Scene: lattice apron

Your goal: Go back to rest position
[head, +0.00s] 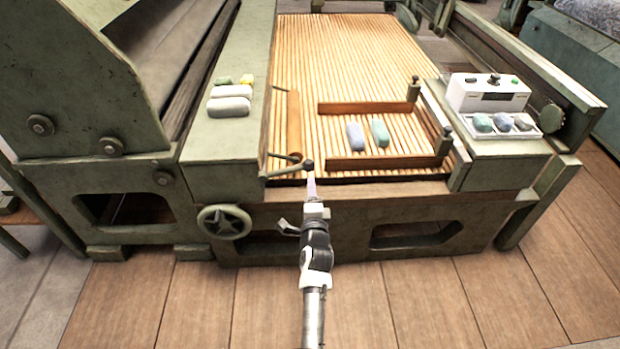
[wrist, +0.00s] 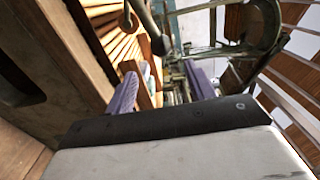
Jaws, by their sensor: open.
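My gripper (head: 311,184) is in front of the machine's near edge, at the end of my arm, which reaches up from the bottom of the head view. In the wrist view its two purple fingers (wrist: 162,88) stand apart with nothing held between them. The slatted wooden apron (head: 335,60) lies beyond it. A blue-grey bar (head: 355,136) and a teal bar (head: 379,133) lie side by side on the slats inside a brown wooden frame (head: 365,107), to the right of and beyond my gripper.
A dark-knobbed lever (head: 308,165) is close to my fingertips. Pale bars (head: 229,106) lie on the left green ledge. A white control box (head: 488,92) and a tray (head: 532,135) of small pieces stand on the right. A handwheel (head: 224,222) juts out at front left. The wooden floor (head: 420,300) in front is clear.

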